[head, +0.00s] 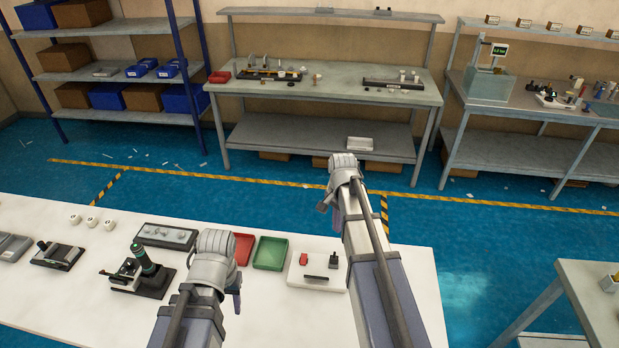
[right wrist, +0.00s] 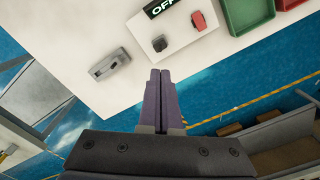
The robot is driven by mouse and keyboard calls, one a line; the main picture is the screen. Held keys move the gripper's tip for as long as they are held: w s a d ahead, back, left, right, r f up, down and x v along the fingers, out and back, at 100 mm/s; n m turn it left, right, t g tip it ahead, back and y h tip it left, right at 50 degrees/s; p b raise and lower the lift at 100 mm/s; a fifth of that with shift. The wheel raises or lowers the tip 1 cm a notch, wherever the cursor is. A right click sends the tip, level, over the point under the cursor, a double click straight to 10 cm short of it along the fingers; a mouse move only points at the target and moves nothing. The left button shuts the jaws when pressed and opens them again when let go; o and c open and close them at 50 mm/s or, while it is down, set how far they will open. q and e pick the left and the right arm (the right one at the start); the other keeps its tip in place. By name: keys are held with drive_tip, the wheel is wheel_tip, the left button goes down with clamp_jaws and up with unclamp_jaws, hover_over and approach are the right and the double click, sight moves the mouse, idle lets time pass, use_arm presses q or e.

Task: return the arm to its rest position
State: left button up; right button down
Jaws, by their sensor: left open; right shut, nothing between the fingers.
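My left arm comes in from the bottom of the head view, left of centre, and ends over the white table (head: 60,210). Its gripper (head: 236,288) is partly hidden behind the wrist; it is open. My right arm reaches up past the table's far right part. Its gripper (head: 323,206) appears small at the wrist's left side. In the right wrist view my right gripper's fingers (right wrist: 160,76) are pressed together with nothing between them, near the table's edge and over the blue floor.
The table holds a green tray (head: 271,253), a red tray (head: 243,248), a white board (head: 303,277) with a red block (head: 304,259), a black device with a green-topped cylinder (head: 150,272) and white round pieces (head: 92,222). A grey workbench (head: 330,93) stands beyond open floor.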

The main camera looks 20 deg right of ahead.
drive_tip(key=s+a+f+n+b, duration=0.5)
drive_tip(key=s+a+n, duration=0.3)
drive_tip(key=a, duration=0.3)
drive_tip(key=s+a+f+n+h+b, duration=0.1)
drive_tip(key=s+a+f+n+b, duration=0.3)
drive_tip(key=s+a+n, duration=0.4)
drive_tip(key=a+b, duration=0.1)
drive_tip(key=a, duration=0.2)
drive_tip(key=shift+s+a+f, duration=0.2)
drive_tip(key=shift+a+f, duration=0.15)
drive_tip(key=shift+f, duration=0.05)
